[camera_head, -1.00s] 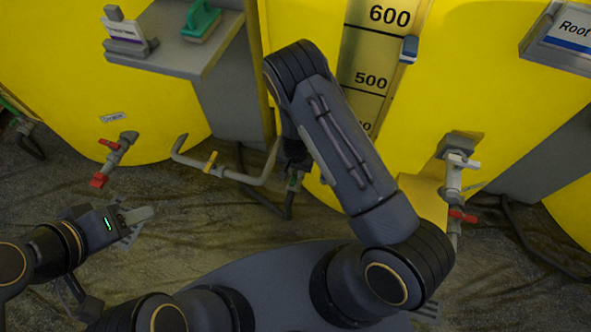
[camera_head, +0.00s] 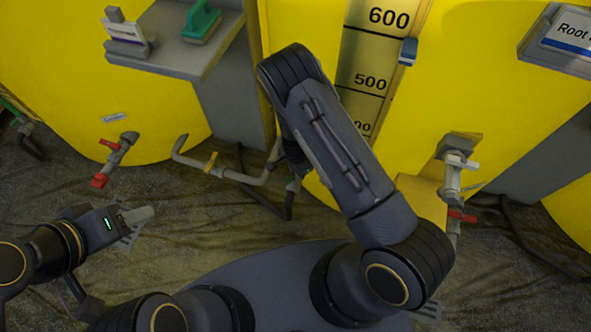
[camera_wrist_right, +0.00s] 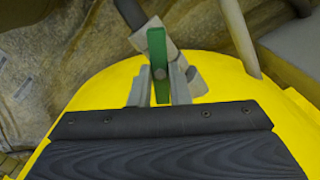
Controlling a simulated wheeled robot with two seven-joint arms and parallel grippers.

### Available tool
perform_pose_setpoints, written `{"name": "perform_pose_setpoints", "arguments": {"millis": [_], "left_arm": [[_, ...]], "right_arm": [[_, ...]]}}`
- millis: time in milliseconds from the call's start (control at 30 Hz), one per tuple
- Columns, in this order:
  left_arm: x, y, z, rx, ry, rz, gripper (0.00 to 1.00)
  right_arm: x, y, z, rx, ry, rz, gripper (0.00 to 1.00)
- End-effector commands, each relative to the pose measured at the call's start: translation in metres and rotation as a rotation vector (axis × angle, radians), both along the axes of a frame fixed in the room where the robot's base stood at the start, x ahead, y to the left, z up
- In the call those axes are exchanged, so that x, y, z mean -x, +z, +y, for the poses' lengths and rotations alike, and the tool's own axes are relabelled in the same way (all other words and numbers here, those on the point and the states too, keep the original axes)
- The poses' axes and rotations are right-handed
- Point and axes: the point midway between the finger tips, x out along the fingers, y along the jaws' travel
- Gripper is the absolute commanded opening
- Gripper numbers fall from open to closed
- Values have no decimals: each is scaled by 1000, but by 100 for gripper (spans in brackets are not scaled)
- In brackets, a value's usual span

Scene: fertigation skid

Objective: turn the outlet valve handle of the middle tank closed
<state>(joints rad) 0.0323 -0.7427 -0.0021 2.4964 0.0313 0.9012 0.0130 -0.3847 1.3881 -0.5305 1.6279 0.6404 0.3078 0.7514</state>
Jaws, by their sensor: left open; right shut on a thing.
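The outlet valve handle (camera_wrist_right: 157,48) is a flat green lever in the right wrist view, on a grey valve body (camera_wrist_right: 187,70) below the yellow middle tank (camera_head: 470,70). My right gripper (camera_wrist_right: 160,88) is shut on this green handle, one finger on each side. In the head view my right forearm hides most of the gripper and valve; only a little green of the handle (camera_head: 293,185) shows beside it. My left gripper (camera_head: 138,217) is open and empty, low at the left, apart from the valves.
A red-handled valve (camera_head: 114,158) sits on the left tank, and another red-handled valve (camera_head: 460,214) hangs at the right. A grey pipe with a yellow handle (camera_head: 211,162) runs left of my right forearm. A grey shelf (camera_head: 190,55) holds a green brush (camera_head: 201,20).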

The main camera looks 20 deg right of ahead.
Motion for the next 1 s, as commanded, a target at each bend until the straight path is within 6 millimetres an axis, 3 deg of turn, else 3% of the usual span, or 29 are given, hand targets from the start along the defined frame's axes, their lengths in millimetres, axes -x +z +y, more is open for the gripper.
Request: {"name": "perform_pose_setpoints", "arguments": {"millis": [1000], "left_arm": [[0, 15, 0, 0, 0, 0, 45]], "right_arm": [[0, 0, 1, -1, -902, 1, 0]]}}
